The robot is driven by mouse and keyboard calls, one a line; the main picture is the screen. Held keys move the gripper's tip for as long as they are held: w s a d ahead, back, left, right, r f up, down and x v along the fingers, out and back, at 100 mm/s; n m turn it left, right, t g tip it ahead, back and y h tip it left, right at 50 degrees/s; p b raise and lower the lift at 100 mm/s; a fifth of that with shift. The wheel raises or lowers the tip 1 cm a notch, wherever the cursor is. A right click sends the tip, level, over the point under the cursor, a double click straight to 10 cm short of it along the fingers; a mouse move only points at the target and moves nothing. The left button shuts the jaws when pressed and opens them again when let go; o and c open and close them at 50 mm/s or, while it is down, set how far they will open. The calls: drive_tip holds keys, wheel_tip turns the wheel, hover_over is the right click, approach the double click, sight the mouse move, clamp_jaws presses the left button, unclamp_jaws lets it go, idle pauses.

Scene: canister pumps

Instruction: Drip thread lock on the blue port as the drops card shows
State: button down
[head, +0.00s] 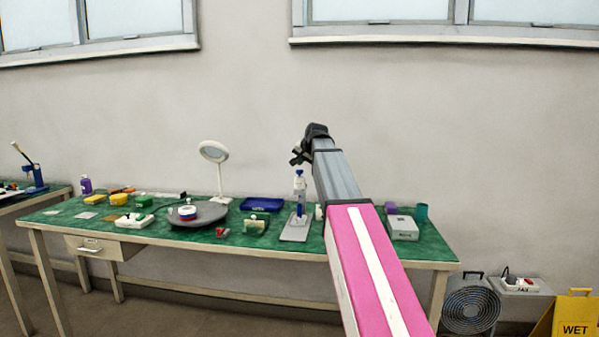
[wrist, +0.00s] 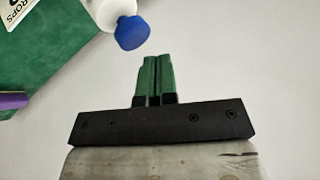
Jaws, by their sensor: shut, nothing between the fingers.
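My gripper (head: 299,157) is raised above the bench, just above a white and blue pump bottle (head: 299,188) in the head view. In the wrist view its two green fingers (wrist: 156,78) are pressed together with nothing between them. A white bottle end with a blue cap (wrist: 131,32) lies just beyond the fingertips, apart from them. Part of a white card lettered DROPS (wrist: 20,14) shows at the top left corner; its marks are cut off. I cannot pick out the blue port or a thread lock bottle for certain.
The green bench top (head: 345,250) carries a grey round turntable (head: 215,214) with a red, white and blue part, a magnifier lamp (head: 216,152), a blue tray (head: 262,204) and a grey box (head: 402,228). A fan (head: 470,310) and yellow wet sign (head: 575,315) stand at right.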

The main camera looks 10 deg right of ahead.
sight(301, 170)
drive_tip(key=shift+f, duration=0.1)
drive_tip(key=shift+f, duration=0.3)
drive_tip(key=shift+f, duration=0.6)
idle(1.1)
drive_tip(key=shift+r, duration=1.05)
drive_tip(key=shift+r, duration=0.1)
drive_tip(key=shift+r, duration=2.4)
